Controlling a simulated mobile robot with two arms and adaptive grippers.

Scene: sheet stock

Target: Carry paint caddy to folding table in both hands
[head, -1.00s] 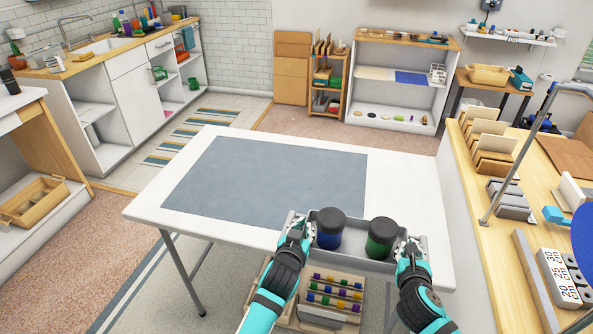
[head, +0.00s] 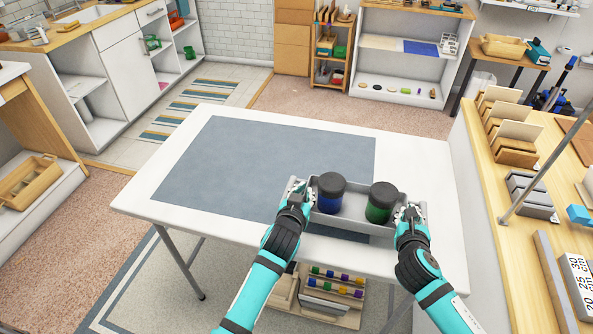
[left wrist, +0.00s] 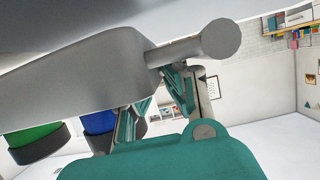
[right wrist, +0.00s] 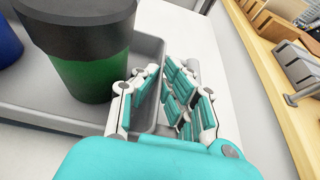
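The paint caddy (head: 352,228) is a shallow grey tray holding a blue jar (head: 330,203) and a green jar (head: 378,212), both black-lidded and upright. It is level over the front right of the white folding table (head: 420,190), partly covering the grey mat (head: 270,165). I cannot tell whether it touches the top. My left gripper (head: 297,192) is shut on the caddy's left end, and my right gripper (head: 410,212) on its right end. In the right wrist view, the fingers (right wrist: 160,100) sit either side of the end wall. The left wrist view hides much of the left grasp.
A wooden counter (head: 500,190) with racks and grey blocks runs along the right. Under the table is a bead rack (head: 335,285). The table's left and far parts are clear. A striped rug (head: 185,110) and shelves (head: 400,70) lie beyond.

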